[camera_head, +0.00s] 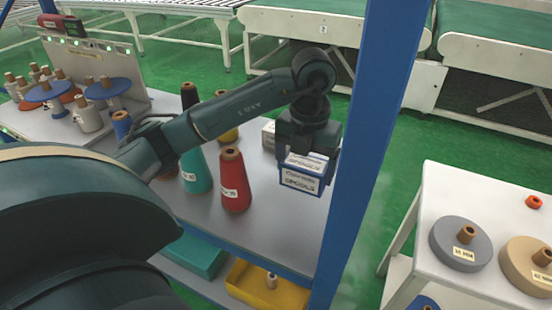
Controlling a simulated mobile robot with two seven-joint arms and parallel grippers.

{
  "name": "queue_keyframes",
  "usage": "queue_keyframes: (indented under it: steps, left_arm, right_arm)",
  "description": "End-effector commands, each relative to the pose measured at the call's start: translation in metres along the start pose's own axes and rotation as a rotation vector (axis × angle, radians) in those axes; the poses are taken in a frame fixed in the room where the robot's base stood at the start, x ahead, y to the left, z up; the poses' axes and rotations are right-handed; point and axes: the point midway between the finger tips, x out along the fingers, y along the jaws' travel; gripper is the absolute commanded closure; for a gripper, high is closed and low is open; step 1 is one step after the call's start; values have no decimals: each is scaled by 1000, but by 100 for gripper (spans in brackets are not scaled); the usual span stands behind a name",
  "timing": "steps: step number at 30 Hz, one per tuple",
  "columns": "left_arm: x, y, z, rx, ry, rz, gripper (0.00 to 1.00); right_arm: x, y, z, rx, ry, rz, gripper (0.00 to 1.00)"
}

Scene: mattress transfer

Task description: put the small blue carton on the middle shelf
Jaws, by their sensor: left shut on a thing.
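My left gripper (308,150) is shut on the small blue carton (301,182), which has white labels with dark print. The fingers come down over the carton from above and hide part of its top. The carton is over the right part of the grey shelf (275,222), close to the blue upright. I cannot tell whether its bottom touches the shelf. My right gripper is not in view.
A red cone (234,182) and a teal cone (196,171) stand left of the carton. A pale box (268,135) is behind it. The blue upright (368,130) is just right. Below are a yellow bin (262,292) and a teal bin (197,256).

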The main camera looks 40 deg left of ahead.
Motion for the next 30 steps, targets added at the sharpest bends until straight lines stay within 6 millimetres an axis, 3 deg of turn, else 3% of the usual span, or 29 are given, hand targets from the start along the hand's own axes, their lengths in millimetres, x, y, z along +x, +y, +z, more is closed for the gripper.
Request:
queue_keyframes:
  steps: [1,3,11,16,28,29,30]
  left_arm:
    - [15,-1,-1,1,7,-2,46]
    - [26,-1,-1,2,4,-2,46]
    - [47,0,0,3,2,0,46]
    - [71,0,-1,3,3,0,46]
    - [80,0,0,4,-1,0,46]
    - [80,0,0,5,-1,0,17]
    - [79,0,0,4,-1,0,14]
  right_arm:
    - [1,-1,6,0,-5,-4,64]
    - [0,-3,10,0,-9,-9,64]
    - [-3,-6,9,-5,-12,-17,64]
    - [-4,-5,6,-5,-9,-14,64]
    - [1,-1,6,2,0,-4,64]
    - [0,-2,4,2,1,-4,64]
    - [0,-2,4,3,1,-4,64]
